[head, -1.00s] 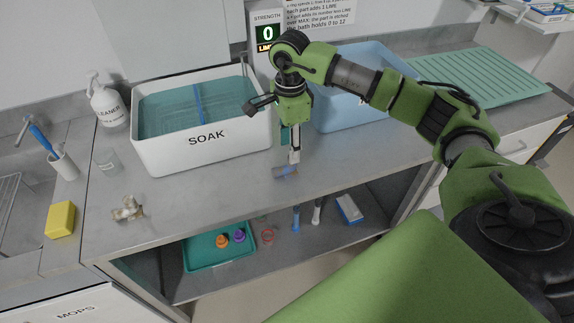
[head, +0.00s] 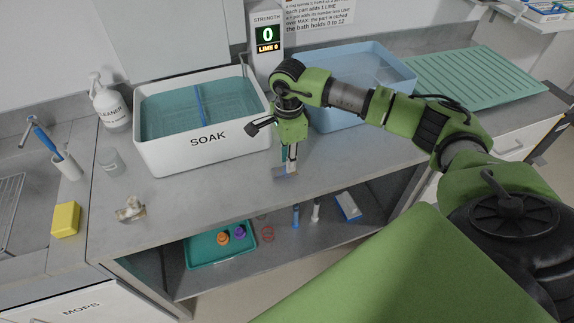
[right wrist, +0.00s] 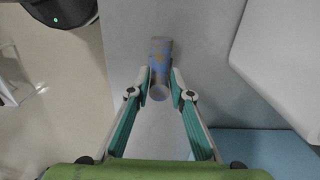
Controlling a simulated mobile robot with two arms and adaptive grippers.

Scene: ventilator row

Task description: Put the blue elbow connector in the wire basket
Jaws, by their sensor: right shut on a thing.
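The blue elbow connector (head: 284,174) is a short blue-grey tube piece with tan patches, at the worktop in front of the soak tub. In the right wrist view the elbow connector (right wrist: 161,54) lies between the fingertips, with a round end towards me. My right gripper (head: 291,164) points down from above and is shut on it; the right wrist view shows both fingers of the right gripper (right wrist: 160,77) against its sides. I cannot tell whether it touches the worktop. My left gripper is not in view. I cannot make out a wire basket for certain; a wire rack (head: 10,205) shows at the left edge.
The white SOAK tub (head: 207,150) stands behind left of the gripper, a blue tub (head: 335,122) behind right. A teal tray (head: 206,259) sits on the lower shelf. The front middle worktop is clear.

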